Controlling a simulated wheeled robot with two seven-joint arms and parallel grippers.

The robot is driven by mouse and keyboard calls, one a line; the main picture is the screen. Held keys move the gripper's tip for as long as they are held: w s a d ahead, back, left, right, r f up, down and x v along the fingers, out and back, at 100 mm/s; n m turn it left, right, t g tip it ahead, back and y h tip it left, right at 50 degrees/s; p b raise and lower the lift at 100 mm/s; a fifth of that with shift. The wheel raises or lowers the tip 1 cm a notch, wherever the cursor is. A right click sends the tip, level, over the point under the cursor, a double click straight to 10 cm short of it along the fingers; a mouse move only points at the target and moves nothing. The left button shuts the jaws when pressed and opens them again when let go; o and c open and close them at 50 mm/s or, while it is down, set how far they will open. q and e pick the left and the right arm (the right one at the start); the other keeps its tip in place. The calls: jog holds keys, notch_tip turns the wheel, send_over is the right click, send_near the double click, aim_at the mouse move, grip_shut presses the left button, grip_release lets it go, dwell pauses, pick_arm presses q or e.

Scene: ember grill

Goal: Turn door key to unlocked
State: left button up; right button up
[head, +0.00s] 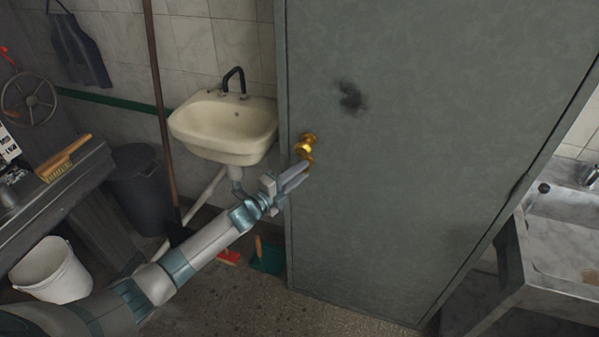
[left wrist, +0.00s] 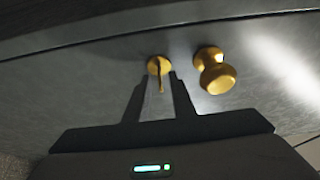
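The grey door (head: 400,180) stands in front of me, with a gold knob (head: 305,146) near its left edge. Just below the knob is the gold key (head: 309,160), mostly hidden in the head view by my left gripper (head: 305,172). In the left wrist view the key (left wrist: 159,72) shows edge-on in its round plate, beside the knob (left wrist: 214,72). My left gripper's fingers (left wrist: 158,82) stand apart, one on each side of the key. I cannot tell whether they touch it. My right gripper is not in view.
A cream sink (head: 225,125) hangs on the wall left of the door. A long wooden handle (head: 157,100) stands left of it. A white bucket (head: 52,270) and a workbench (head: 55,185) are at the left. A marble basin (head: 560,240) is at the right.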

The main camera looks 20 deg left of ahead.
pick_arm(q)
grip_shut()
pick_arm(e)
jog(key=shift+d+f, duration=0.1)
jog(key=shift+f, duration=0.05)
